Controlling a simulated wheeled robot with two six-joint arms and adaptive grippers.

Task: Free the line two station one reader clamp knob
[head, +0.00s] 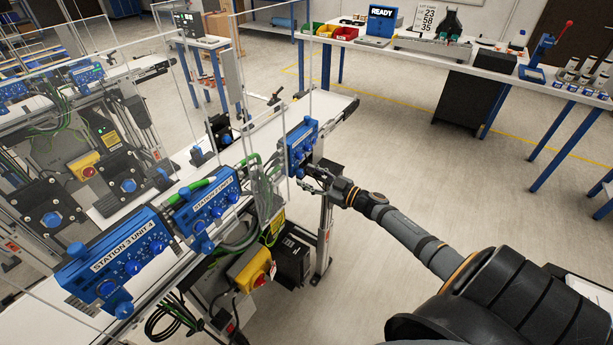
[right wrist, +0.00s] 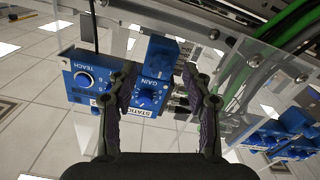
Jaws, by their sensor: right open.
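A blue reader unit (head: 301,143) sits at the far end of the near conveyor, by the clear guard. In the right wrist view its blue face shows a TEACH dial (right wrist: 84,80), a GAIN dial (right wrist: 148,97) and a partly covered STATION label. A plain blue block-like part (right wrist: 162,52) stands above the GAIN dial; I cannot tell surely whether it is the clamp knob. My right gripper (head: 310,180) is just below and beside this unit. In the right wrist view its fingers (right wrist: 159,75) are apart on either side of the GAIN dial and hold nothing. My left gripper is out of view.
Units labelled station 2 (head: 207,202) and STATION 3 UNIT 4 (head: 118,258) stand nearer along the same line. Clear guard panels, green cables and a yellow box with a red button (head: 250,270) crowd the conveyor. The floor to the right is open.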

